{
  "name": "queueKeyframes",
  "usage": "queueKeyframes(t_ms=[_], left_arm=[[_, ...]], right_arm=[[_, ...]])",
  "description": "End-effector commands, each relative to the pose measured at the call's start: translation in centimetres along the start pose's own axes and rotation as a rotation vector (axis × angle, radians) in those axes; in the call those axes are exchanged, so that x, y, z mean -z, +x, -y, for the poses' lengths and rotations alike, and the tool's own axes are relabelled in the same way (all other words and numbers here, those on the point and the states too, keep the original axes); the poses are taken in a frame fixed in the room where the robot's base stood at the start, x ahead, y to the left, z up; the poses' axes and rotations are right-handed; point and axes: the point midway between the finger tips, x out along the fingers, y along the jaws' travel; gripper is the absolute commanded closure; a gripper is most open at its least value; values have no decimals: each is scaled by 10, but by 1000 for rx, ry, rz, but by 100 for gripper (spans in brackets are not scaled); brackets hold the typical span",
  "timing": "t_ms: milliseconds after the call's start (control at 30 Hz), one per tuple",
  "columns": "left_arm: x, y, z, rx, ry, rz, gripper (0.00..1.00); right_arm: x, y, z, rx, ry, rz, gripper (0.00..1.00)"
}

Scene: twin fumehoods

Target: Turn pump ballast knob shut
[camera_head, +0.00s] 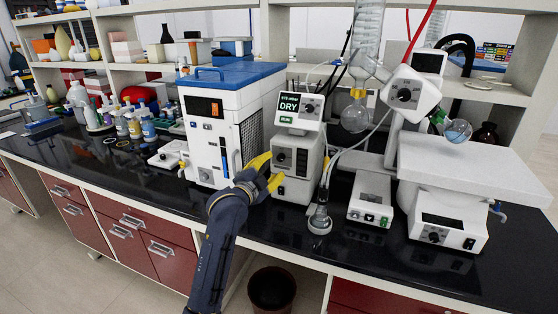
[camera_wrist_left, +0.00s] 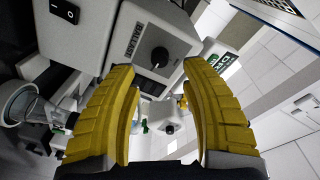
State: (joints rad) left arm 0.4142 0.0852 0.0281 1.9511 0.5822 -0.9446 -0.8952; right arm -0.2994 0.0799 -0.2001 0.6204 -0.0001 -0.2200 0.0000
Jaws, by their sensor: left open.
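The pump is a white box (camera_head: 297,178) in the middle of the bench, with a small display unit reading DRY above it. Its dark round ballast knob (camera_head: 281,158) is on the front face. My left gripper (camera_head: 268,171) has yellow fingers and is open at the pump's front. In the wrist view the knob appears between the two fingertips, beyond them; I see no grip on it. My right gripper is not in view.
A tall white and blue unit (camera_head: 220,125) stands close to the left of the gripper. A rotary evaporator (camera_head: 420,100) with glassware is at the right. A dark bin (camera_head: 272,290) is below the bench edge.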

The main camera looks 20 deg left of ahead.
Motion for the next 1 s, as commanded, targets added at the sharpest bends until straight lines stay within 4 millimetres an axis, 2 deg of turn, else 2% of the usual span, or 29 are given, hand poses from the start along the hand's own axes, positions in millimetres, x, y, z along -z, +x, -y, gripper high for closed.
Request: queueKeyframes(t_ms=[200, 400, 900, 1000], left_arm=[[0, 32, 0, -1, -3, 0, 54], [0, 48, 0, 0, -2, 0, 54], [0, 55, 0, 0, -1, 0, 53], [0, 55, 0, 0, -1, 0, 64]], right_arm=[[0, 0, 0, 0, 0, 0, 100], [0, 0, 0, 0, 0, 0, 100], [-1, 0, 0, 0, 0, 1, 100], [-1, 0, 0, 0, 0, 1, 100]])
